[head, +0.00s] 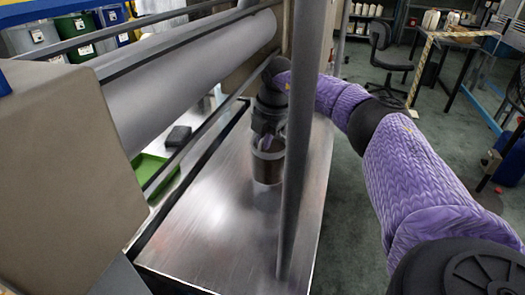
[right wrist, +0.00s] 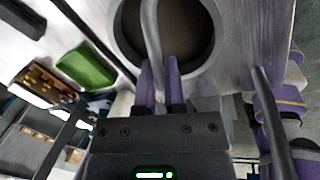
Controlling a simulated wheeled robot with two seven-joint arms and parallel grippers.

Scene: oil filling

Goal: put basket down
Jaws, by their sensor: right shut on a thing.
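The basket (head: 268,166) is a small grey, round metal container with a dark inside. In the head view it is upright at the metal table (head: 215,240), partly behind a grey post. I cannot tell whether its bottom touches the table. My right gripper (head: 268,143) is above it, with purple fingers pointing down. My left gripper is not in view.
A vertical grey post (head: 297,150) stands close to the basket. Horizontal rails and a large grey roller (head: 190,70) lie to the left. A green tray (head: 152,172) sits beyond the rails. A black chair (head: 385,50) is at the back. The table front is clear.

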